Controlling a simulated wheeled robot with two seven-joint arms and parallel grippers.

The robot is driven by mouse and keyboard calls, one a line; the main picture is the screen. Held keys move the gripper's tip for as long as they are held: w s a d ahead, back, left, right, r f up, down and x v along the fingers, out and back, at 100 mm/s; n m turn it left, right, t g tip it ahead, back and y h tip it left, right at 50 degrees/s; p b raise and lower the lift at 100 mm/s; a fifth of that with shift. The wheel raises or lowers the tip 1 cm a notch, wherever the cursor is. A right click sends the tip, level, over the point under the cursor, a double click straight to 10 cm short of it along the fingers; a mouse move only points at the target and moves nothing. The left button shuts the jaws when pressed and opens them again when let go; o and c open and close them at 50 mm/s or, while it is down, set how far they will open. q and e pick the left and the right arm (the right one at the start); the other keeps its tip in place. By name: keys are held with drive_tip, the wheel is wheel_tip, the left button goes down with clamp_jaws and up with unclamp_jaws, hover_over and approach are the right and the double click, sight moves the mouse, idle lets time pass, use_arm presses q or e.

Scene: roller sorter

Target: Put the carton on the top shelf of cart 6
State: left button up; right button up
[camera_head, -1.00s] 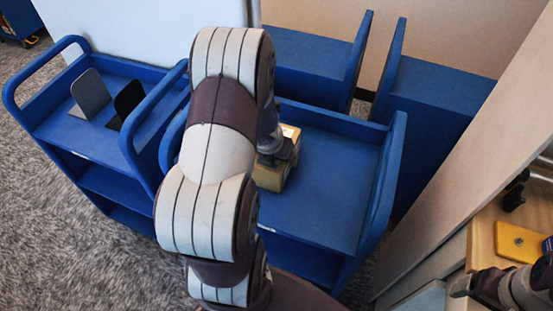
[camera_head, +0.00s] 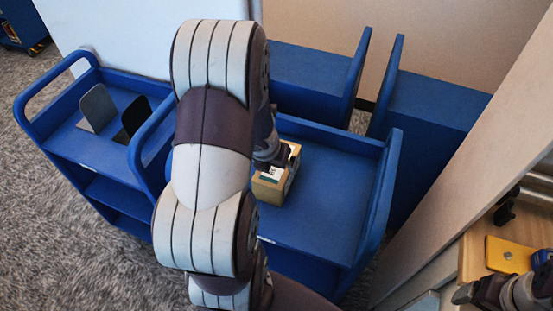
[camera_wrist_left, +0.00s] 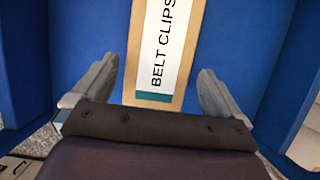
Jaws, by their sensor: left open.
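The carton (camera_head: 268,192) is a small tan box with a white label, resting on the top shelf of a blue cart (camera_head: 335,185). In the left wrist view the carton (camera_wrist_left: 163,55) shows a label reading "BELT CLIPS". My left gripper (camera_wrist_left: 160,88) is open, with one finger on each side of the carton and a gap to both sides. In the head view my left arm hides part of the carton and cart. No cart number is readable. My right gripper (camera_head: 464,294) is at the lower right; its jaws are unclear.
Another blue cart (camera_head: 70,140) with grey and black bookends stands at left. More blue carts (camera_head: 435,110) stand behind. A wooden panel (camera_head: 480,140) rises at right, beside a yellow item (camera_head: 508,254). The shelf right of the carton is clear.

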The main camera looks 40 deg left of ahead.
use_arm(q)
drive_tip(key=shift+m, duration=0.6)
drive_tip(key=v, duration=0.1)
drive_tip(key=p+v, duration=0.1)
drive_tip(key=v, duration=0.2)
drive_tip(key=shift+w+d+r, duration=0.1)
drive_tip(key=shift+w+d, duration=0.1)
drive_tip(key=shift+d, duration=0.1)
drive_tip(key=s+d+r+n+g, duration=0.1)
drive_tip(key=d+n, duration=0.4)
drive_tip(key=n, duration=0.6)
drive_tip(key=s+d+r+n+g+h, duration=0.1)
drive_tip(key=d+n, duration=0.4)
drive_tip(key=n, duration=0.6)
drive_tip(key=s+d+r+n+g, duration=0.1)
drive_tip(key=d+n, duration=0.4)
drive_tip(key=n, duration=0.6)
drive_tip(key=shift+s+d+r, duration=0.15)
drive_tip(key=shift+s+r, duration=0.55)
drive_tip(key=shift+s, duration=0.15)
